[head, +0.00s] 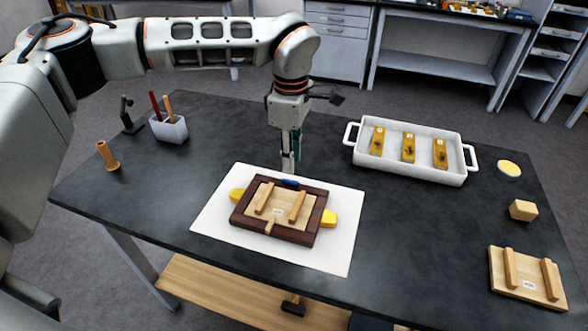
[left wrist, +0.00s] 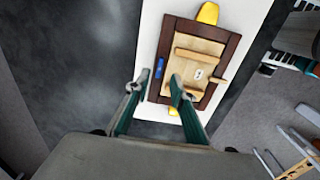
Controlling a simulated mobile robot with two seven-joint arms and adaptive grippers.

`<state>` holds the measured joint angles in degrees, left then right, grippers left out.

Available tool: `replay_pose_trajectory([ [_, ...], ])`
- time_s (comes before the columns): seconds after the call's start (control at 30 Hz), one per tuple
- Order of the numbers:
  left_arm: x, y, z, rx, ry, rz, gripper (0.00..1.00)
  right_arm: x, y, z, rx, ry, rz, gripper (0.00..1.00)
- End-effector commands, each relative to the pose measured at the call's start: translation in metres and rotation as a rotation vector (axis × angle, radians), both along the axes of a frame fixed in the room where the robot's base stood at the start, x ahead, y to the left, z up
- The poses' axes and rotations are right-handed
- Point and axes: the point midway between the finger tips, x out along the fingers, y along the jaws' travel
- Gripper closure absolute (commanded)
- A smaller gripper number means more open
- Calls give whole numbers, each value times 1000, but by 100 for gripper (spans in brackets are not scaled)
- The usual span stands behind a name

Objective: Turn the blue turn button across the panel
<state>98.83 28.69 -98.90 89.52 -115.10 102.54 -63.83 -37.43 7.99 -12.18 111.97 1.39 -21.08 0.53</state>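The blue turn button (head: 290,183) sits on the far rail of a dark brown frame (head: 247,222) and lies along that rail. It also shows in the left wrist view (left wrist: 160,68). A pale wooden panel (head: 281,213) with two raised bars and a small label lies inside the frame. A tan turn button (head: 269,227) on the near rail points across onto the panel. My left gripper (head: 289,170) points down just above and behind the far rail. In the left wrist view its fingers (left wrist: 154,83) are apart and empty, with the blue button beyond them. My right gripper is not in view.
The frame rests on yellow supports (head: 329,218) on a white sheet (head: 330,252). A white tray (head: 396,166) with several yellow pieces stands at the back right. A tool cup (head: 170,130) and wooden peg (head: 107,157) stand left. Another barred panel (head: 526,281) lies right.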

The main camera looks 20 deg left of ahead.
Motion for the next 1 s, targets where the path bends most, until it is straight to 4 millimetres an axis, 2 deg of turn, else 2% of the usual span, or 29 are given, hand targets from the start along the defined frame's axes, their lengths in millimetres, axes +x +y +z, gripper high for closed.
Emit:
replay_pose_trajectory([
  [0.1, -1, 0, -21, -1, 6, 0, 76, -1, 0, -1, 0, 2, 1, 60],
  [0.33, -1, 0, -51, -1, 3, 0, 76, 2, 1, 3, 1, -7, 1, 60],
  [0.5, 0, 0, -59, -1, 1, 0, 76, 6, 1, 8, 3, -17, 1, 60],
  [0.73, 0, 0, -60, -1, 1, 0, 76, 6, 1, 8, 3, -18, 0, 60],
  [0.77, 0, 0, -60, -1, 1, 0, 79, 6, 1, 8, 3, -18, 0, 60],
  [0.83, 0, 0, -60, -1, 1, 0, 97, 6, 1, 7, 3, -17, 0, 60],
  [0.87, 0, 0, -60, -1, 1, 0, 100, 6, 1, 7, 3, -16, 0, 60],
  [1.0, 0, 0, -60, -1, 1, 0, 100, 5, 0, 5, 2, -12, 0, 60],
])
